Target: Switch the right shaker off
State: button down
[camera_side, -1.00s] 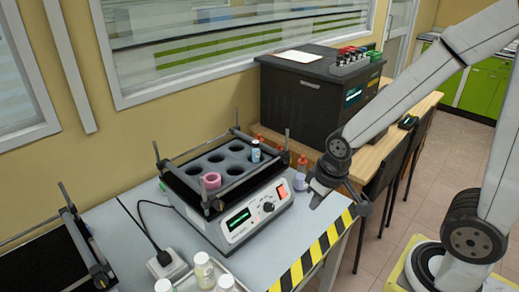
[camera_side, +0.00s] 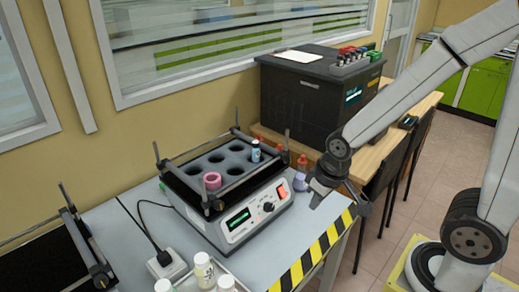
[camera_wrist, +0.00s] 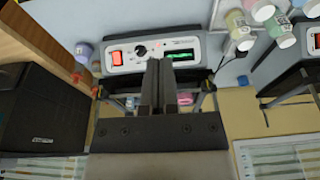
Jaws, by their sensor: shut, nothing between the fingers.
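The right shaker (camera_side: 245,213) stands on the grey table, with a black rack of round holes on top. A pink ring-shaped item (camera_side: 211,180) and a small dark vial with a light cap (camera_side: 256,151) sit in the rack. Its front panel has a lit green display (camera_side: 238,219), a dark knob and a red-orange switch (camera_side: 282,191). The switch also shows in the wrist view (camera_wrist: 117,57), left of the knob. My gripper (camera_side: 318,196) is shut and empty, just right of the switch in the side view and apart from it. In the wrist view, the fingers (camera_wrist: 158,82) overlap the panel below the display.
A second shaker (camera_side: 70,250) is partly visible at left. White-capped bottles (camera_side: 203,270) stand at the front, near a power socket (camera_side: 166,263). A purple-capped item (camera_side: 300,181) is close to my gripper. A large black machine (camera_side: 310,95) stands behind.

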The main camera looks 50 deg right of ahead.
jog(key=n+t+y, duration=0.4)
jog(key=n+t, duration=0.6)
jog(key=n, duration=0.6)
send_over(282, 192)
jog(key=s, duration=0.5)
notch_tip(282, 192, down, 12)
jog(key=s+d+f+n+t+y, duration=0.1)
jog(key=s+f+n+t+y, duration=0.2)
jog(key=s+n+y, duration=0.1)
jog(key=shift+s+f+n+t+y, duration=0.3)
jog(key=shift+s+n, duration=0.4)
jog(key=shift+s, duration=0.55)
jog(key=shift+w, duration=0.1)
jog(key=w+f, duration=0.5)
jog(key=w, duration=0.2)
